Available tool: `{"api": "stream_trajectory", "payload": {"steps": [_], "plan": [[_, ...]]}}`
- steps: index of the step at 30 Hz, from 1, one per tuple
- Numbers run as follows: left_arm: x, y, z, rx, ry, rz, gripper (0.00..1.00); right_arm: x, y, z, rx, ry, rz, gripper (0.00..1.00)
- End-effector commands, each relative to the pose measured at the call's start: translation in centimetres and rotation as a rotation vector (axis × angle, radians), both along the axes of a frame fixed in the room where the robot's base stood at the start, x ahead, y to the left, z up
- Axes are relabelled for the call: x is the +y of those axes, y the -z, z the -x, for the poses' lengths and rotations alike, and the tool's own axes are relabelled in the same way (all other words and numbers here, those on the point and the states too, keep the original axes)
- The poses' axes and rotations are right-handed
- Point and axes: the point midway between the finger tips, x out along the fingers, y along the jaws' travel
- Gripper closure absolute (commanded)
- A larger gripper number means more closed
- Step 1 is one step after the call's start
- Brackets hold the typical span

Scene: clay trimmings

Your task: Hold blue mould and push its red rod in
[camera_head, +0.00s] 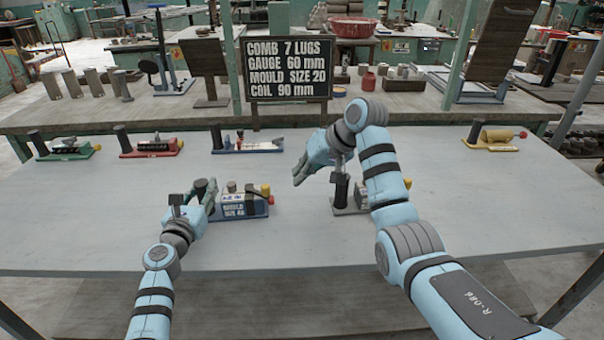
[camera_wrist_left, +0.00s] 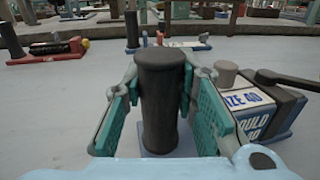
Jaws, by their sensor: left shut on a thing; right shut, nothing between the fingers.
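The blue mould (camera_head: 232,209) with a "MOULD SIZE 40" label stands at the near middle-left of the table; its labelled body (camera_wrist_left: 262,106) shows at the right of the left wrist view. A yellow and red end piece (camera_head: 266,190) sticks out at its right end; I cannot make out the rod itself. My left gripper (camera_head: 203,196) is shut on the dark upright post (camera_wrist_left: 162,95) at the mould's left end, with a teal finger on each side. My right gripper (camera_head: 300,176) is shut and empty above the table, right of the blue mould and apart from it.
Another mould with a dark post (camera_head: 340,191) stands partly hidden behind my right arm. Green (camera_head: 62,151), red (camera_head: 150,148) and blue (camera_head: 247,144) fixtures line the back, a yellow one (camera_head: 491,140) at right. A sign (camera_head: 287,69) stands behind. The table front is clear.

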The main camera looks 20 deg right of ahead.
Motion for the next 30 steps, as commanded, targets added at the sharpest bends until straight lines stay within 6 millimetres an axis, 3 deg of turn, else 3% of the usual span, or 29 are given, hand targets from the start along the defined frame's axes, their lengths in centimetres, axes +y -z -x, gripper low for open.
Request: {"api": "stream_trajectory", "payload": {"steps": [9,10,14,25,30], "plan": [[0.0,0.1,0.0,0.002,0.000,-0.001,1.00,0.0,0.0,0.0,0.000,0.000,0.000,1.00],[0.0,0.1,0.0,0.002,0.000,-0.001,0.72,0.0,0.0,0.0,0.000,0.000,0.000,1.00],[0.0,0.1,0.0,0.001,0.000,0.000,0.52,0.0,0.0,0.0,0.000,0.000,0.000,1.00],[0.0,0.0,0.2,-0.001,0.002,0.002,0.51,0.0,0.0,0.0,0.000,0.000,0.000,1.00],[0.8,0.0,2.2,-0.006,0.003,-0.001,0.51,0.0,0.0,0.0,0.000,0.000,0.000,1.00]]}}
